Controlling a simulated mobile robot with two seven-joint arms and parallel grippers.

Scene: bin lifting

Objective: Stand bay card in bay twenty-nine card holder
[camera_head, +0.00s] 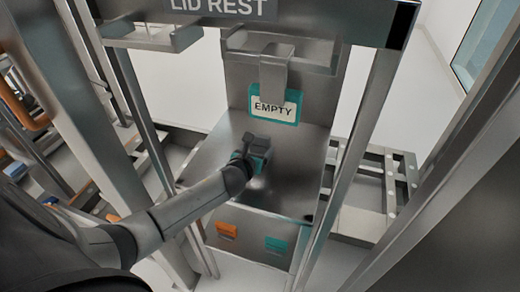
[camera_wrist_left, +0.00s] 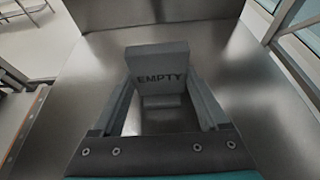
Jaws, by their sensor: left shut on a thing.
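My left gripper (camera_head: 257,150) is over the metal shelf plate, below and slightly left of a teal-framed EMPTY sign (camera_head: 276,107). The sign hangs upright from a metal bracket. In the left wrist view, my left gripper (camera_wrist_left: 162,98) is shut on a grey block lettered EMPTY (camera_wrist_left: 160,68), the bay card. The card is upright between the fingertips, text facing the camera. In the head view the card is too small to make out. No number twenty-nine is readable, so I cannot tell which part is that holder. My right gripper is not in view.
The shiny shelf plate (camera_head: 298,160) is bare around the gripper. Metal posts (camera_head: 350,150) flank it, with a LID REST beam (camera_head: 225,10) above. An orange label (camera_head: 226,231) and a teal label (camera_head: 275,244) sit on the front panel. Roller rails (camera_head: 375,190) stand at right.

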